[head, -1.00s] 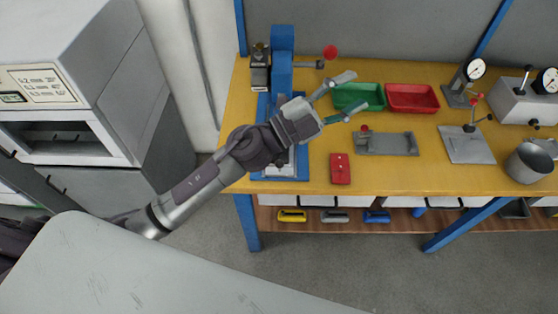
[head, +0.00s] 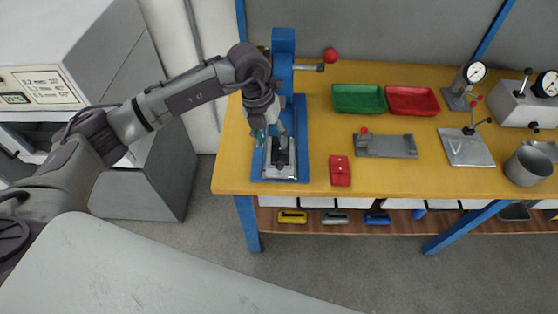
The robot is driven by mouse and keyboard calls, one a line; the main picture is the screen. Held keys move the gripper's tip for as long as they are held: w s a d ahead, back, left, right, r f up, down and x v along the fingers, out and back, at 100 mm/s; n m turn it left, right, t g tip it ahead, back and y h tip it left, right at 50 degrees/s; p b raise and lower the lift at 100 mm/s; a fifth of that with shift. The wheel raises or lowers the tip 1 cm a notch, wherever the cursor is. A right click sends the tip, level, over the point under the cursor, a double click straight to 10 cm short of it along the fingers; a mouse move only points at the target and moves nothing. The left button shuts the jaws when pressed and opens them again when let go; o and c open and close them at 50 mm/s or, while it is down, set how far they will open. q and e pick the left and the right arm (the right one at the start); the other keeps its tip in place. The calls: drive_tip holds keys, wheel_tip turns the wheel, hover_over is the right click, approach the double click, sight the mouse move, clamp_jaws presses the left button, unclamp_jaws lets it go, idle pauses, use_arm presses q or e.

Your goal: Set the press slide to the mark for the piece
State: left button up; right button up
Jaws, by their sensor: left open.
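The blue press (head: 283,42) stands at the left end of the yellow bench, with a side lever ending in a red ball (head: 330,55). Its blue base (head: 301,118) carries a pale plate with a scale along its front edge and a dark slide block (head: 281,160). My left gripper (head: 272,142) is open and points down over the plate, its fingertips close to the dark slide block; I cannot tell whether they touch it. The arm hides part of the press column. The scale marks are too small to read. My right gripper is not in view.
A red box (head: 340,170) lies just right of the press base. Green (head: 358,98) and red (head: 412,99) trays, a grey fixture (head: 385,146), dial gauges and a metal pot (head: 528,164) stand further right. A cabinet with a label (head: 50,88) is at left.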

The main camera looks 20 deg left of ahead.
sight(279, 163)
use_arm(q)
drive_tip(key=f, duration=0.3)
drive_tip(key=d+f+p, duration=0.1)
drive_tip(key=f, duration=0.2)
drive_tip(key=d+f, duration=0.1)
drive_tip(key=f, duration=0.2)
drive_tip(key=shift+p, duration=0.4)
drive_tip(key=shift+f, duration=0.55)
clamp_jaws()
drive_tip(key=shift+w, duration=0.1)
